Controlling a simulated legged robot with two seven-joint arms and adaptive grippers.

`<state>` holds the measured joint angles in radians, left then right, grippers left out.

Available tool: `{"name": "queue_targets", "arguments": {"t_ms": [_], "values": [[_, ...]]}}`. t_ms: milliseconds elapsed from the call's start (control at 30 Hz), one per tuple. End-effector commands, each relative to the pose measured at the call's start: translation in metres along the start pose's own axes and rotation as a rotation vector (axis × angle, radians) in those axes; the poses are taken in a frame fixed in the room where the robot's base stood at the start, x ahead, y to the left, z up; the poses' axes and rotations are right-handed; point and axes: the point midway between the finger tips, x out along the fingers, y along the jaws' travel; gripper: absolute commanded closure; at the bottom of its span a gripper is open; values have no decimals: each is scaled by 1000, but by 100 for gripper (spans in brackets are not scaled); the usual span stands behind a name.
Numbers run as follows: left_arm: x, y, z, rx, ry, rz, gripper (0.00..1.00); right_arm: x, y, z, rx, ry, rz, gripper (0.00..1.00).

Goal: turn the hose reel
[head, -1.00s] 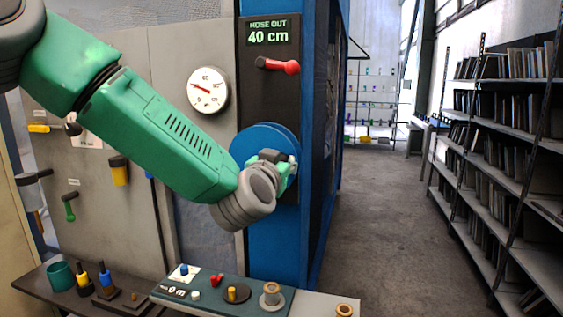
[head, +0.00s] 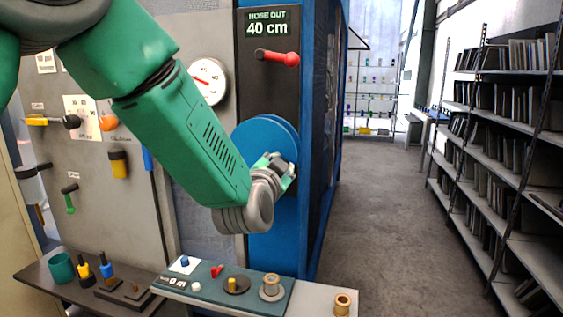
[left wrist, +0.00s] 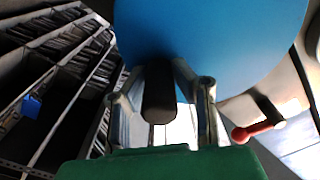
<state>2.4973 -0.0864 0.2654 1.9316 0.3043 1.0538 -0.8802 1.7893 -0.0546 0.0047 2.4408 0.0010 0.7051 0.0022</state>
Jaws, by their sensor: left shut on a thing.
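The hose reel is a blue disc (head: 262,134) on a dark panel of the blue cabinet. My left gripper (head: 283,168) is at the lower right part of its face, at the end of my green arm. In the left wrist view the disc (left wrist: 215,35) fills the top. There my left gripper (left wrist: 162,98) has its two fingers on either side of a dark handle (left wrist: 158,92) standing out from the disc, and is shut on it. In the head view my wrist hides the handle. A display (head: 268,24) above reads "HOSE OUT 40 cm". My right gripper is not in view.
A red-knobbed lever (head: 278,57) sits above the reel and a round gauge (head: 209,82) to its left. A bench panel (head: 215,292) with knobs and spools stands below. Shelves (head: 510,130) line the right, with clear floor (head: 385,220) between.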

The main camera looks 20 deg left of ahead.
Motion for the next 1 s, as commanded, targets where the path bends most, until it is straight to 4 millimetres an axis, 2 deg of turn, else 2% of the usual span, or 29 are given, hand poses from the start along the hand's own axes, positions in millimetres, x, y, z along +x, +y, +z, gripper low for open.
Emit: {"name": "queue_targets", "arguments": {"t_ms": [267,667,700,733,1000], "values": [[0,3,4,72,-1,4,100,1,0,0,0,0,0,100],[-1,4,5,77,-2,6,100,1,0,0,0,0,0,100],[-1,4,5,77,-2,6,68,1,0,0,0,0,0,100],[-1,4,5,77,-2,6,59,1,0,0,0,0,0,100],[0,3,4,77,-1,3,59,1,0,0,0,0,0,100]]}}
